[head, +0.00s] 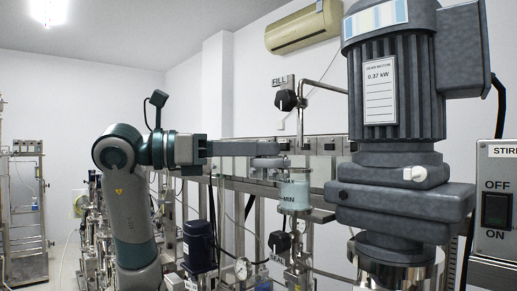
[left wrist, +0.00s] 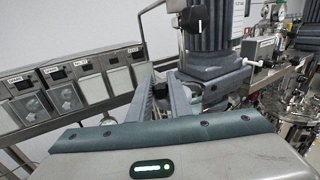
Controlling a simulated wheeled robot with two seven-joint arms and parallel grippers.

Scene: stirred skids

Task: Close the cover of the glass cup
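The glass cup (head: 295,195) is a small clear vessel with MAX and MIN marks, fixed upright on the frame in the middle of the head view. A grey rounded piece (head: 268,162), which looks like its cover, sits at the cup's upper left, beside my fingertips. My left gripper (head: 282,149) reaches in from the left at the height of the cup's top. In the left wrist view its two fingers (left wrist: 162,88) stand apart, with a small dark part showing between them. I cannot tell whether they touch it. The cup is partly hidden behind the right finger (left wrist: 182,100). My right gripper is out of view.
A large grey gear motor (head: 395,100) stands close on the right, beside a switch box (head: 497,205). A FILL valve knob (head: 287,100) is above the cup and another black knob (head: 279,242) is below it. Labelled panel boxes (left wrist: 62,92) line the rail behind.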

